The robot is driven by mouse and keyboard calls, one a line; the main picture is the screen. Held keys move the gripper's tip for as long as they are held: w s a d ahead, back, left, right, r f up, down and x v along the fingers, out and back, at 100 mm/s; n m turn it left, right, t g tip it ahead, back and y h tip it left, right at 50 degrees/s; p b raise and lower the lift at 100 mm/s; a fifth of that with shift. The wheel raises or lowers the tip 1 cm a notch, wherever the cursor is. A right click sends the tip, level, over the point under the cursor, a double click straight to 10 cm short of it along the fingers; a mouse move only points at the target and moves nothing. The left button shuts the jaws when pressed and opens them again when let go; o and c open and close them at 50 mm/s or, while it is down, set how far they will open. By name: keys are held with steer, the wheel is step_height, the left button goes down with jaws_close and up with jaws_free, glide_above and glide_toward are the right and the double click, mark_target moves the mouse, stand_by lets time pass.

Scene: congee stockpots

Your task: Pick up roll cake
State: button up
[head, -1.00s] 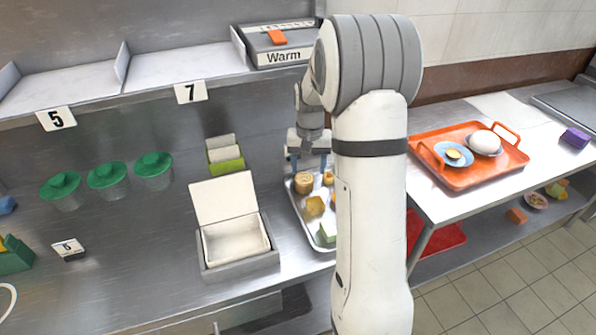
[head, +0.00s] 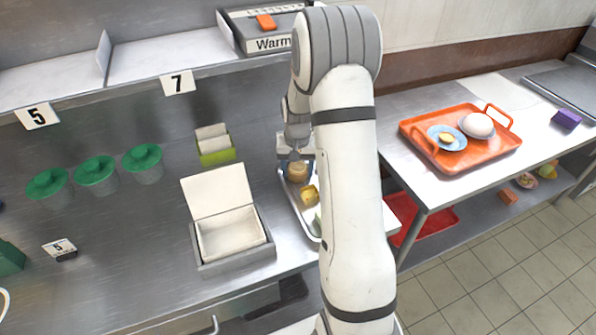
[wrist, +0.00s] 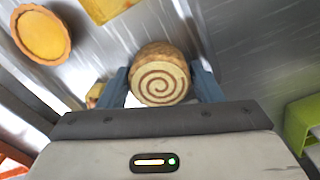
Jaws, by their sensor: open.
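The roll cake (wrist: 160,77) is a short tan cylinder with a brown spiral on its end. In the wrist view it lies between the two blue fingers of my gripper (wrist: 163,85), which stand open on either side of it. Whether the fingers touch it I cannot tell. In the head view the roll cake (head: 298,171) is on a metal tray (head: 312,232) with my gripper (head: 297,166) down at it, partly hiding it. My arm covers the tray's right part.
A yellow pastry (head: 310,194) and a round tart (wrist: 41,35) share the tray. An open white box (head: 230,235) stands left of it, and a green holder (head: 217,150) behind. An orange tray (head: 460,140) with dishes is on the right table.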

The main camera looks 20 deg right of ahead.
steer(key=c, duration=0.6)
steer(key=shift+r, duration=0.1)
steer(key=shift+c, duration=0.2)
